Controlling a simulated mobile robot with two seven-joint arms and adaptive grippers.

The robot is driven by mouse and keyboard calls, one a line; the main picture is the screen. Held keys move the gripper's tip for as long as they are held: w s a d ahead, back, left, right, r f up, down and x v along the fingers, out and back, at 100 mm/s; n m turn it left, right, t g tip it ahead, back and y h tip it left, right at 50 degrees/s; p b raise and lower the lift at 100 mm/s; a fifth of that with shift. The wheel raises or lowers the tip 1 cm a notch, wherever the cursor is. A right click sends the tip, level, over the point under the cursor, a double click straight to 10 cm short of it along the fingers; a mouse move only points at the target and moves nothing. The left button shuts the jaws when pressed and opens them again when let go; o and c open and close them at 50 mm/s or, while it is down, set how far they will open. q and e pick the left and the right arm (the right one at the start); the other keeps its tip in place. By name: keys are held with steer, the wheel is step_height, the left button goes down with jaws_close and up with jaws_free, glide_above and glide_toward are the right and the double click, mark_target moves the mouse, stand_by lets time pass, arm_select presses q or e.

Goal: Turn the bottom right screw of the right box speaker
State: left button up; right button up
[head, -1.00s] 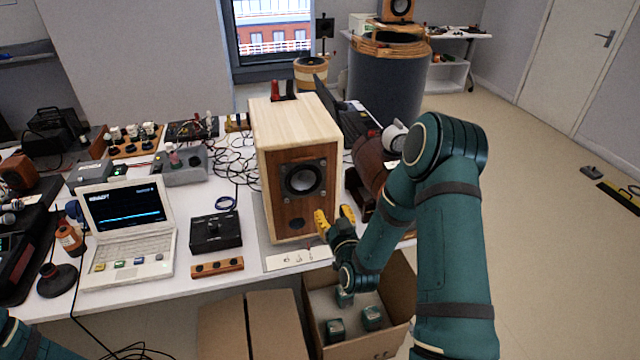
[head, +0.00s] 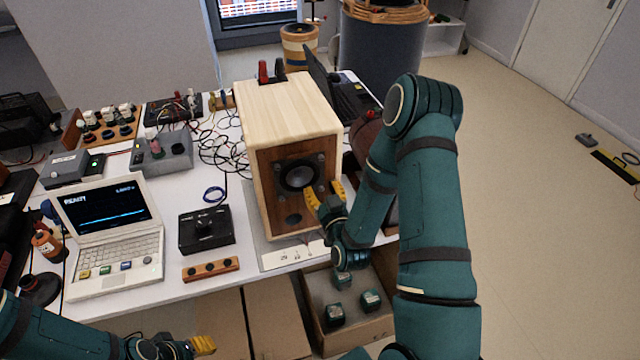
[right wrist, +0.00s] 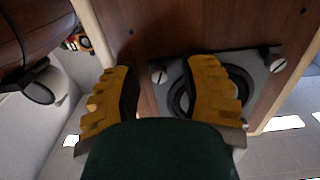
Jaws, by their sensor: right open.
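The box speaker (head: 290,105) stands upright on the white table, pale wood on top with a brown front and a round driver (head: 299,176) on a dark square plate. In the right wrist view, upside down to the head view, the bottom right screw (right wrist: 160,73) is a pale slotted head at a plate corner. My right gripper (head: 325,191) is open at the speaker's lower right front; its yellow fingers (right wrist: 163,70) appear on either side of that screw, contact unclear. Another screw (right wrist: 277,63) shows at the neighbouring corner. My left gripper (head: 202,345) is low at the bottom edge, jaws unclear.
A white laptop (head: 115,235), a black knob box (head: 206,230) and a wooden strip (head: 210,270) lie left of the speaker. An open carton (head: 375,331) with several teal items stands below my right arm. A dark laptop (head: 345,95) and cables are behind.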

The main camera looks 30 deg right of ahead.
jaws_close()
steer(key=shift+r, duration=0.1)
stand_by(0.3)
steer(key=shift+m+b, duration=0.6)
steer(key=shift+b, duration=0.25)
steer(key=m+b, duration=0.7)
steer(key=shift+d, duration=0.1)
steer(key=shift+m+b, duration=1)
steer(key=shift+m, duration=0.2)
steer(key=shift+r+m+b, duration=0.15)
steer(key=shift+m+b, duration=0.3)
steer(key=shift+m, duration=1.05)
steer(key=shift+d, duration=0.1)
